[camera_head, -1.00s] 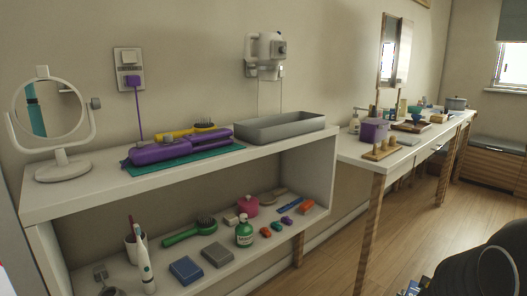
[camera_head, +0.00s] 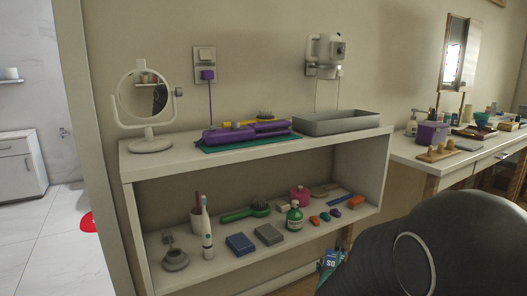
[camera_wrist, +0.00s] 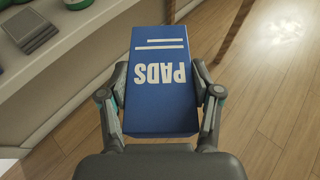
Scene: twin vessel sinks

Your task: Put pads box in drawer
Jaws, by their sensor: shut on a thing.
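The blue pads box (camera_wrist: 158,85) is held between the two fingers of my gripper (camera_wrist: 160,98) in the wrist view. Its white "PADS" lettering appears upside down. In the head view a small part of the box (camera_head: 329,264) shows low down, in front of the shelf unit's lower right side; my dark arm hides the rest of the gripper there. A drawer front (camera_head: 494,158) appears under the long table at the right edge. It looks closed, but my arm hides part of that area.
A white shelf unit (camera_head: 150,165) carries a mirror (camera_head: 146,100), a purple case (camera_head: 240,132) and a grey tray (camera_head: 338,124). Its lower shelf holds bottles, brushes and small boxes. The long table (camera_head: 408,148) stands to the right. A doorway opens onto a tiled floor (camera_head: 58,230) at left.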

